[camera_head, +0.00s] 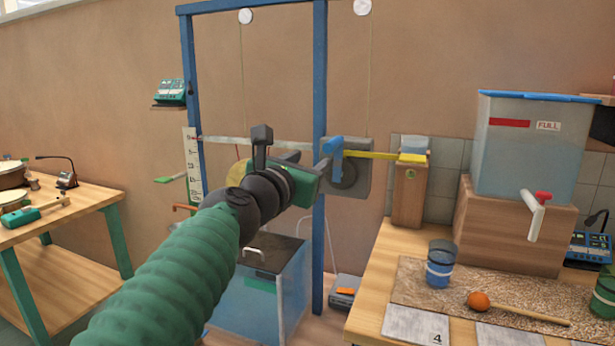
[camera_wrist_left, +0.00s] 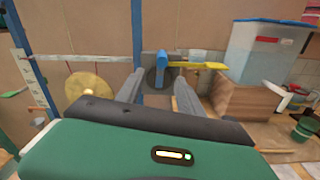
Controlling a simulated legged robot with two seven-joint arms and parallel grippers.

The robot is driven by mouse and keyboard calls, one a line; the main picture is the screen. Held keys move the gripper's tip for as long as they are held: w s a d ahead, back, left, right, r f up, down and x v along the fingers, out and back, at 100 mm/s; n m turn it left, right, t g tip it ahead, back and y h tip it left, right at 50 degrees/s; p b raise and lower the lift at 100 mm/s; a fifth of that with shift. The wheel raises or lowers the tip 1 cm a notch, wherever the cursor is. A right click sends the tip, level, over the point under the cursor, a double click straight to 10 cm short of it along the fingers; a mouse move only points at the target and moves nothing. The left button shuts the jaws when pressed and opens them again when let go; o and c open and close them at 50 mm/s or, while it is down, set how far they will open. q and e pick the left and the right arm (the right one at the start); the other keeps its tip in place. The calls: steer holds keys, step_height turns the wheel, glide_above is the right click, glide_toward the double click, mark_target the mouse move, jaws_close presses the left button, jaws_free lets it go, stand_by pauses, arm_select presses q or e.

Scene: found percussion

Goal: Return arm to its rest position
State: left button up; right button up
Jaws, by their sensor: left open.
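My left arm, in a ribbed green sleeve, reaches up from the bottom left of the head view to the middle. My left gripper (camera_head: 307,162) has a green body and dark fingers. It is held up in front of the blue frame, pointing away from me toward the wall. In the left wrist view the two fingers (camera_wrist_left: 157,82) stand apart with nothing between them. Beyond them is a blue block (camera_head: 336,158) at the left end of a yellow bar (camera_head: 378,155). My right gripper is in neither view.
The blue frame (camera_head: 319,75) stands close behind my gripper. A clear tank (camera_head: 525,160) sits on a wooden block above the right table. A blue cup (camera_head: 440,265) and an orange-headed mallet (camera_head: 478,300) are there too. A blue-sided box (camera_head: 270,285) is below my arm.

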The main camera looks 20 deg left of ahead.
arm_select(q)
steer(key=shift+a, duration=0.1)
stand_by(0.3)
steer(key=s+d+f+m+g, duration=0.1)
steer(key=s+f+m+g, duration=0.15)
steer(key=f+m, duration=0.8)
steer(key=s+f+m+g, duration=0.2)
steer(key=f+m+g, duration=0.2)
steer(key=f, duration=1.4)
steer(key=s+f+m+g, duration=0.9)
steer(key=s+f+m, duration=1.05)
steer(key=f, duration=0.55)
steer(key=w+d+p+v, duration=0.1)
steer(key=w+p+v, duration=0.2)
steer(key=p+v, duration=2.4)
steer(key=shift+d+r+y+p, duration=0.3)
steer(key=shift+d+r+p, duration=0.1)
steer(key=shift+r+p, duration=0.1)
